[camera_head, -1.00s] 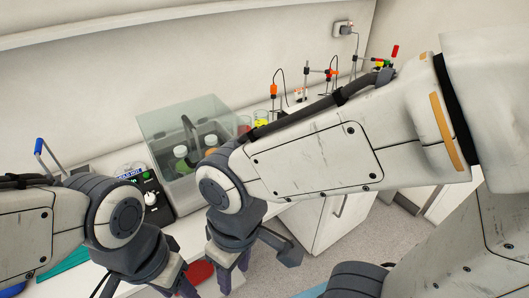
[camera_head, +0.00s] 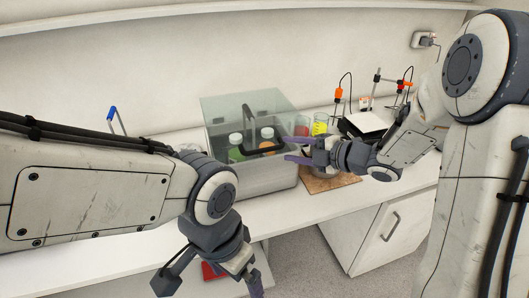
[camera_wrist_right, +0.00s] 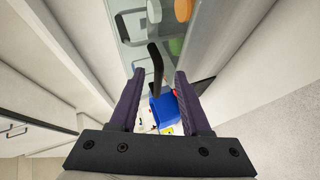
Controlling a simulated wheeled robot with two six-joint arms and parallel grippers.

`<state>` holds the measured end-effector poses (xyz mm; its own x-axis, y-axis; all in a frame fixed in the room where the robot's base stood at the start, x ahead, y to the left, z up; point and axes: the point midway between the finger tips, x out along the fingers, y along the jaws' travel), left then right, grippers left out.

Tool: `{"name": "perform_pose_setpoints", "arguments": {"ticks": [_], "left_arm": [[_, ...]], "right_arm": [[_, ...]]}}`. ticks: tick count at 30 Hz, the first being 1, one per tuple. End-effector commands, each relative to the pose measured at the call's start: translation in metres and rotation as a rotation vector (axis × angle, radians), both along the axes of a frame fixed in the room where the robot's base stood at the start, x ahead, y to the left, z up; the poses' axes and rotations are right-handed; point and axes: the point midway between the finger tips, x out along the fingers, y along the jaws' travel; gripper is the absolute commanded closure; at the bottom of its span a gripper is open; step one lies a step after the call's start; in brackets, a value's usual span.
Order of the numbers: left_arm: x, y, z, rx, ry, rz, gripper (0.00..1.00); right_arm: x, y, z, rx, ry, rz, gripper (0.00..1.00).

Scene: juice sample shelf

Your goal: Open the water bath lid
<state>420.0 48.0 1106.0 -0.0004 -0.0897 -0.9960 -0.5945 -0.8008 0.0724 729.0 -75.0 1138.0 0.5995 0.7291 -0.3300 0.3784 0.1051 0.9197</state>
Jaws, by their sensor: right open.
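The water bath (camera_head: 270,177) is a grey box on the counter with a clear lid (camera_head: 225,105) over it, which looks closed. A black handle (camera_head: 247,117) stands out from the lid's front and also shows in the right wrist view (camera_wrist_right: 156,62). My right gripper (camera_head: 287,149) is open, its purple fingers pointing left at the handle from the right. In the right wrist view, the handle shows between the fingertips (camera_wrist_right: 159,72); I cannot tell if they touch it. My left gripper (camera_head: 232,282) hangs low in front of the counter, partly out of frame.
Bottles with white caps (camera_head: 235,138) stand inside the bath. Right of it are a yellow beaker (camera_head: 320,124), a brown board (camera_head: 335,183) and stands with orange-topped probes (camera_head: 338,93). A blue-topped item (camera_head: 111,113) is at left. The counter front (camera_head: 100,262) looks clear.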

Motion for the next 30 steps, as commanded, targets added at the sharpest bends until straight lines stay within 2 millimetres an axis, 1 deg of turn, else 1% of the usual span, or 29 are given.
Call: {"name": "perform_pose_setpoints", "arguments": {"ticks": [1,6,9,11,14,24,30], "left_arm": [[0.0,0.0,-0.003,0.0,0.0,0.0,0.0],[0.0,0.0,-0.006,0.0,0.0,0.0,0.0],[0.0,0.0,-0.006,0.0,0.0,0.0,0.0],[0.0,0.0,-0.004,0.0,0.0,0.0,0.0],[0.0,0.0,0.001,0.0,0.0,0.0,0.0],[0.0,0.0,0.022,0.0,0.0,0.0,0.0],[0.0,0.0,0.027,0.0,0.0,0.001,0.0]], "right_arm": [[-0.005,-0.007,-0.005,0.021,-0.035,0.052,0.53],[-0.025,-0.016,-0.002,0.088,-0.137,0.201,0.53],[-0.031,-0.017,0.001,0.11,-0.163,0.239,0.53],[-0.031,-0.013,0.002,0.116,-0.168,0.249,0.53],[-0.026,-0.001,0.001,0.118,-0.169,0.254,0.53],[0.001,0.055,-0.008,0.115,-0.166,0.252,0.53],[0.011,0.072,-0.012,0.114,-0.168,0.249,0.53]]}}
